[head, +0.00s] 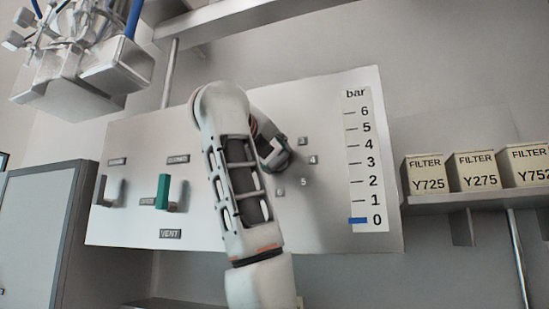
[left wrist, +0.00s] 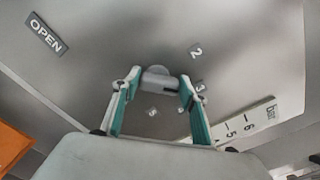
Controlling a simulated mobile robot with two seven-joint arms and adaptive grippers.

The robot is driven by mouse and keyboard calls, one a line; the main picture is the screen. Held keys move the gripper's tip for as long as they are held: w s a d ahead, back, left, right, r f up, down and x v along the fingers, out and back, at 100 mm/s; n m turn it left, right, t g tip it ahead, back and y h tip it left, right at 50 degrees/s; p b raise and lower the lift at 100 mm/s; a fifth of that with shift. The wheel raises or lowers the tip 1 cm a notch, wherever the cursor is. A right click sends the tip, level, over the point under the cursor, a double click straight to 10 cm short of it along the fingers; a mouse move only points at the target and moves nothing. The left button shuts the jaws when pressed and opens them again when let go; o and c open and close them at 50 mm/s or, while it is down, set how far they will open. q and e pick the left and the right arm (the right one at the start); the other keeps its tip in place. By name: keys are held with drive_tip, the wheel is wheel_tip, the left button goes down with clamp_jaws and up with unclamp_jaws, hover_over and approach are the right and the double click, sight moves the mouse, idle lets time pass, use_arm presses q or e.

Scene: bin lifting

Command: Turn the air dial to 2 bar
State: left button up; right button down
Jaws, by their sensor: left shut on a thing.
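The air dial (left wrist: 157,77) is a grey knob on the white panel. In the left wrist view it sits between the teal-lined fingers of my left gripper (left wrist: 159,84), which is shut on it. In the head view my left gripper (head: 274,156) reaches the panel, and my arm hides most of the dial area. Small number plates ring the dial; a 4 (head: 313,160) and a 5 (head: 303,182) show right of it, and a 2 (left wrist: 195,51) shows in the left wrist view. The bar scale (head: 367,150) runs 0 to 6, with its blue marker (head: 357,220) at 0. My right gripper is out of view.
FILTER boxes (head: 473,171) stand on a shelf at the right. A grey cabinet (head: 45,230) is at the left.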

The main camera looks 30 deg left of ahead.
use_arm(q)
drive_tip(key=n, duration=0.4)
drive_tip(key=shift+a+n, duration=0.1)
drive_tip(key=shift+n, duration=0.3)
drive_tip(key=shift+s+a+f+n, duration=0.1)
drive_tip(key=shift+f+n, duration=0.05)
drive_tip(key=shift+n, duration=2.05)
drive_tip(key=o, duration=1.1)
drive_tip(key=shift+v, duration=3.75)
